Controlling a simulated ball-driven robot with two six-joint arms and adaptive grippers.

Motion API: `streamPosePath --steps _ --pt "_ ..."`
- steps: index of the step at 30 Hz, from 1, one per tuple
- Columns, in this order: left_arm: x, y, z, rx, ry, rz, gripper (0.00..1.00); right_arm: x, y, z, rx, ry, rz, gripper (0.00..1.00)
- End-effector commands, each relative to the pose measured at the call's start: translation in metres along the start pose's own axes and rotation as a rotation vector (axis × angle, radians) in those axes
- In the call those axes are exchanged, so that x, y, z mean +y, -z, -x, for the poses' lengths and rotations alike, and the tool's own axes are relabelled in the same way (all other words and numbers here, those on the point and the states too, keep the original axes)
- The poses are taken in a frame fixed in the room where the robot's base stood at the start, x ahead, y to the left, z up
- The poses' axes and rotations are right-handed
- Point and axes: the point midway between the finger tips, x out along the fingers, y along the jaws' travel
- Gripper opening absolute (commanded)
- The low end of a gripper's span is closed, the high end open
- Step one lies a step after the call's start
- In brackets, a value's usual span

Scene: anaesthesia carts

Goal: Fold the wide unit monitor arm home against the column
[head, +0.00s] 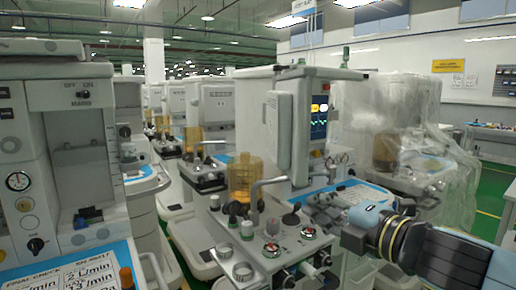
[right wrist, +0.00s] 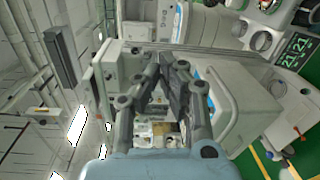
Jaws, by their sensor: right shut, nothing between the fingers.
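The wide anaesthesia unit (head: 300,85) stands in the middle of the head view. A flat light-grey monitor panel (head: 278,132) is at its left front, seen at an angle. Its joint and supporting arm are hidden, so I cannot tell how far it is folded. A lit screen (head: 319,121) with yellow and green readouts is to the panel's right. My right gripper (head: 318,207) reaches in from the right, low and right of the panel, near the work surface. In the right wrist view its fingers (right wrist: 174,72) are closed together with nothing held. My left gripper is out of view.
A grey unit with a gauge (head: 18,181) stands close at left. A plastic-draped unit (head: 395,140) is at right. Knobs and an amber canister (head: 244,178) crowd the front of the wide unit.

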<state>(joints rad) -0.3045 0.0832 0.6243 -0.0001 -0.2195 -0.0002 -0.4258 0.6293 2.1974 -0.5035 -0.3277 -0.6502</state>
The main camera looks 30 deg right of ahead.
Motion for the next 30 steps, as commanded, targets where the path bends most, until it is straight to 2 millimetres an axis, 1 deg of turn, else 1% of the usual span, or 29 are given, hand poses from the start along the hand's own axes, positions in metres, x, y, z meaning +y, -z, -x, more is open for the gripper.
streamPosePath --steps 1,3,6,11,17,23,30 --pt "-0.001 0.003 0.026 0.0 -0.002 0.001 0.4 0.035 -0.001 0.004 0.015 -0.013 0.016 0.0" --pt "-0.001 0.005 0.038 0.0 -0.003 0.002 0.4 0.052 -0.002 0.006 0.027 -0.018 0.03 0.0" --pt "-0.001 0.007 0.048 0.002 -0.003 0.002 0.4 0.059 -0.004 0.007 0.031 -0.012 0.04 0.0" --pt "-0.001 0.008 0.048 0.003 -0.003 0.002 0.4 0.059 -0.005 0.004 0.029 -0.01 0.039 0.0" --pt "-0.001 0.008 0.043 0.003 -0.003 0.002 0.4 0.058 -0.005 -0.014 0.026 -0.011 0.035 0.0" --pt "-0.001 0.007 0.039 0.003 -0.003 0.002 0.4 0.058 -0.003 -0.043 0.028 -0.013 0.03 0.0" --pt "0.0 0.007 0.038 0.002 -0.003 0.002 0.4 0.059 -0.002 -0.091 0.028 -0.012 0.029 0.0"
